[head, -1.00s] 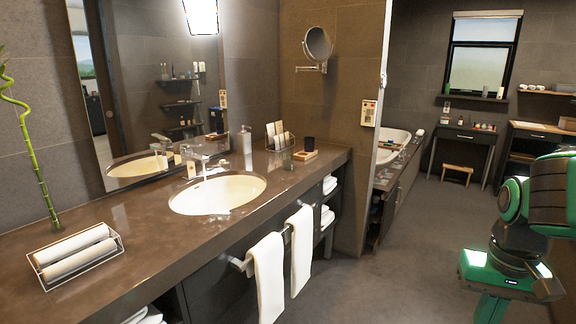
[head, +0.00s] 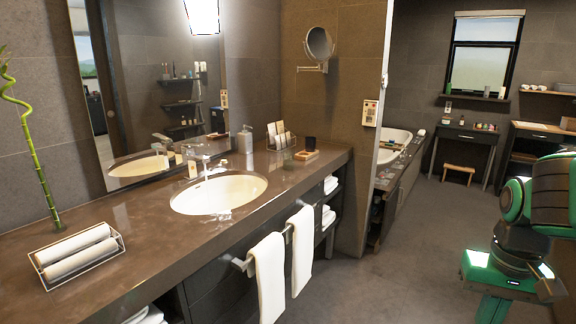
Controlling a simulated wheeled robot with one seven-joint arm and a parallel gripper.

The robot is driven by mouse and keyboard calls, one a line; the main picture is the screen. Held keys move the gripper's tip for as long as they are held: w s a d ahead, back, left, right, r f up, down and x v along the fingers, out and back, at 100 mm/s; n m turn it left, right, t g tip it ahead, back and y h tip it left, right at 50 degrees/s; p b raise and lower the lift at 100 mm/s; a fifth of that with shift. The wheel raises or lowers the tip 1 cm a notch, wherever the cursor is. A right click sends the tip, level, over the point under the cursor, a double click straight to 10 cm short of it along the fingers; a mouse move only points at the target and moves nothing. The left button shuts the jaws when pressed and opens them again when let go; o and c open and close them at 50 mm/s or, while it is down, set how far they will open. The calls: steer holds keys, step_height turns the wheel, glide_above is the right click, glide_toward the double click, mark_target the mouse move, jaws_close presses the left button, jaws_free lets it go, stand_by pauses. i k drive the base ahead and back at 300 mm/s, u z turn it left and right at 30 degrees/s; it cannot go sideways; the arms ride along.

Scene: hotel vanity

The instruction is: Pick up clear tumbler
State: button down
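I cannot clearly make out a clear tumbler in the head view. A faint see-through shape (head: 287,158) seems to stand on the dark counter (head: 120,215), just left of a small wooden tray, but it is too small to be sure of. A dark cup (head: 310,143) stands upright on that tray (head: 306,156). My green and black arm shows at the right edge, well away from the counter.
A soap dispenser (head: 245,139) and a rack of cards (head: 280,139) stand behind the sink (head: 217,194). A wire holder with rolled towels (head: 75,257) lies at the left. White towels (head: 268,275) hang in front. The floor (head: 385,265) before the counter is clear.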

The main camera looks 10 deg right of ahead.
mark_target(289, 156)
steer(key=u, duration=0.05)
steer(key=k, duration=0.55)
steer(key=z, duration=0.6)
steer(key=i, duration=1.95)
steer(key=u, duration=0.6)
steer(key=i, duration=0.6)
steer(key=u, duration=0.3)
